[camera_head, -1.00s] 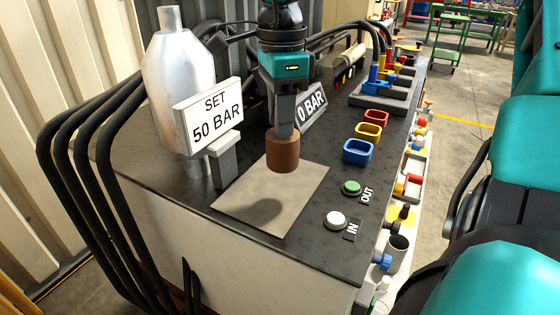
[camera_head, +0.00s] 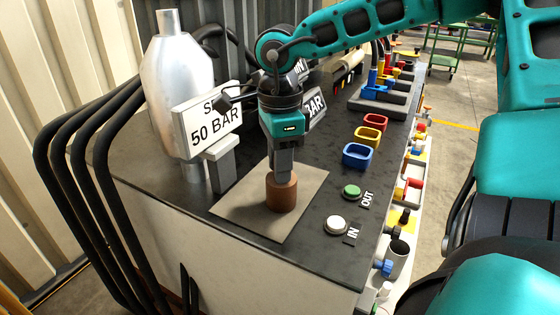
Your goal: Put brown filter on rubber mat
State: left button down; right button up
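The brown filter (camera_head: 281,195) is a short upright cylinder. It stands over the middle of the grey-beige rubber mat (camera_head: 240,208) and appears to rest on it. My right gripper (camera_head: 282,178) points straight down from above, with its grey fingers at the top of the filter. It appears shut on the filter; the fingertips are partly hidden in its top. My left gripper is not in view.
A silver tank (camera_head: 178,90) and the "SET 50 BAR" sign (camera_head: 208,128) stand left of the mat. A white button (camera_head: 336,224), a green button (camera_head: 352,191) and a blue bin (camera_head: 358,156) are to the right. Black hoses (camera_head: 75,170) curve along the left.

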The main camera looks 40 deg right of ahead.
jog(key=o, duration=0.5)
jog(key=shift+c, duration=0.2)
notch_tip(320, 180, up, 12)
jog(key=p, duration=0.1)
dwell(0.7)
